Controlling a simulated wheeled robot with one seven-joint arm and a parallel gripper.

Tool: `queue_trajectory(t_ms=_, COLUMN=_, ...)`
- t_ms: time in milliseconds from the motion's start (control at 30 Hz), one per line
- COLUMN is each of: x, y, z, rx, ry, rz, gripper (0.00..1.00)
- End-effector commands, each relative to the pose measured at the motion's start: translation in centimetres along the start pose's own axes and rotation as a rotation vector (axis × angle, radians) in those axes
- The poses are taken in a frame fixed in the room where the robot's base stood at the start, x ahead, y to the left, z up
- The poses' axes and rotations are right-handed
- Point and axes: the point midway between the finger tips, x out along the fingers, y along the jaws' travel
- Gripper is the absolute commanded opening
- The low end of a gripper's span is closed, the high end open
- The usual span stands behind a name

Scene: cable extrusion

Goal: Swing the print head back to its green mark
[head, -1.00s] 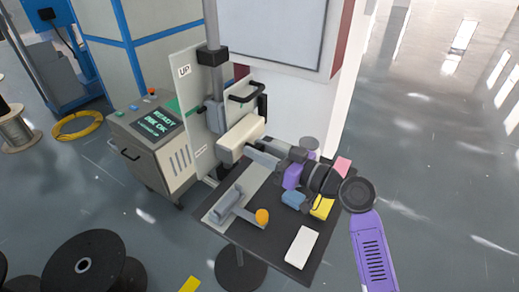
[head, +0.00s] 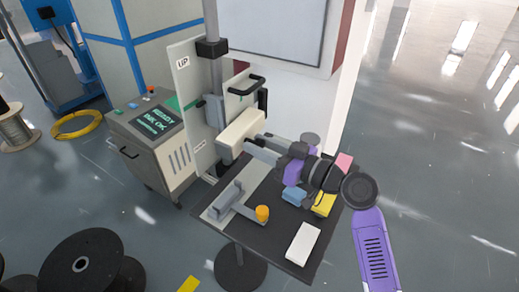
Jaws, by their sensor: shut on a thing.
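The print head (head: 239,131) is a cream block in front of a pale upright panel (head: 189,110), beside a grey column. My gripper (head: 256,144) reaches in from the right, with its two grey fingers shut on the right end of the cream block. The fingertips are partly hidden against the block. A small patch of green (head: 172,103) shows at the panel's left edge; I cannot tell whether it is the print head's mark. A black handle (head: 246,86) sits above the block.
A dark table (head: 270,238) below carries a grey bracket, an orange-topped piece (head: 262,213), a white block (head: 302,243) and several coloured items. A control cabinet (head: 150,140) stands left. A black spool (head: 90,265) lies front left. Floor at right is clear.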

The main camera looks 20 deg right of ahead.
Motion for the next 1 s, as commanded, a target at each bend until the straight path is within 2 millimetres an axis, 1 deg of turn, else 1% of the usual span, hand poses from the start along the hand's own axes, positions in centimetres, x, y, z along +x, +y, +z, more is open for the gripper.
queue_trajectory(t_ms=33, x=-0.1, y=0.2, z=0.8, rx=-0.025, ry=0.005, rz=0.002, gripper=0.00)
queue_trajectory(t_ms=233, x=0.0, y=0.4, z=1.8, rx=-0.133, ry=0.013, rz=0.001, gripper=0.00)
queue_trajectory(t_ms=1000, x=0.0, y=2.2, z=4.5, rx=-0.614, ry=0.046, rz=-0.003, gripper=0.00)
